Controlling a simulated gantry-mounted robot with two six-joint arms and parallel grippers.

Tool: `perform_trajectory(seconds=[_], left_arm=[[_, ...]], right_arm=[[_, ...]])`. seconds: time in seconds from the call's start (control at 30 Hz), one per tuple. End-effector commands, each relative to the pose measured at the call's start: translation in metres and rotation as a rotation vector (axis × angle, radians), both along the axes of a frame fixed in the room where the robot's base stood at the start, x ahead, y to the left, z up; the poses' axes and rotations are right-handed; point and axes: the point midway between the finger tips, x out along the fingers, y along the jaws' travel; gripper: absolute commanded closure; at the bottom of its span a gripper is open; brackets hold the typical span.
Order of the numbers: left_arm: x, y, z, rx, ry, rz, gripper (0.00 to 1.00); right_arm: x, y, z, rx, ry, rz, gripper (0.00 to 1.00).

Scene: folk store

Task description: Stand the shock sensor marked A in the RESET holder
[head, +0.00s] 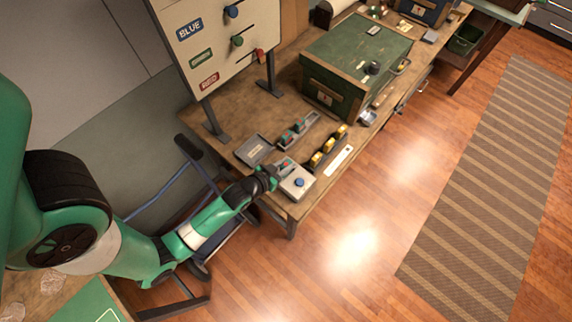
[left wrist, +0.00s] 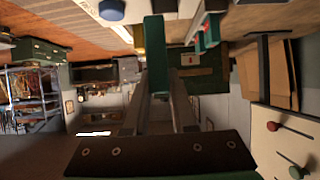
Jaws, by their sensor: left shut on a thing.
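My left gripper (head: 272,174) is at the near-left side of a grey box with a blue button (head: 299,182), near the bench's front corner. In the left wrist view its fingers (left wrist: 162,60) are shut on a teal block (left wrist: 155,50), which seems to be a shock sensor. No letter can be read on it. A small red and teal patch (head: 285,166) shows at the fingertips over the box; I cannot tell whether the block is seated or above it. The blue button (left wrist: 112,10) also shows in the wrist view. Teal and red sensors stand in a grey rack (head: 308,122). No RESET lettering is legible.
A shallow grey tray (head: 254,150) lies left of the rack. A rack with yellow pieces (head: 328,146) and a white strip (head: 338,160) lies right. A green chest (head: 355,60) stands behind. A board on legs (head: 225,45) rises at the left back.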

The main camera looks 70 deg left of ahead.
Motion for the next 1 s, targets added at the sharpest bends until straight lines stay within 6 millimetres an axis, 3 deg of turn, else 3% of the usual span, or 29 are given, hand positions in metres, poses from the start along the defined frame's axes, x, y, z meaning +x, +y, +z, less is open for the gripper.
perform_trajectory(seconds=[0.1, 0.33, 0.53, 0.9, 0.93, 1.0], left_arm=[[0.004, 0.013, -0.018, 0.001, -0.003, 0.003, 1.00], [0.006, 0.019, -0.026, 0.002, 0.000, 0.000, 1.00], [0.007, 0.021, -0.056, 0.001, 0.001, -0.002, 1.00], [0.007, 0.021, -0.061, 0.003, -0.001, -0.002, 1.00], [0.007, 0.021, -0.060, 0.002, 0.000, -0.002, 0.72], [0.007, 0.021, -0.059, 0.002, 0.000, -0.002, 0.59]], right_arm=[[0.000, 0.000, -0.011, 0.000, 0.001, 0.000, 0.50], [0.000, 0.000, -0.013, 0.000, 0.000, 0.000, 0.50], [0.000, 0.000, -0.027, 0.000, 0.001, 0.000, 0.50], [0.000, 0.000, -0.029, 0.000, 0.001, 0.000, 0.50], [0.000, 0.000, -0.028, 0.000, 0.001, 0.000, 0.50], [0.000, 0.000, -0.027, 0.000, 0.001, 0.000, 0.50]])
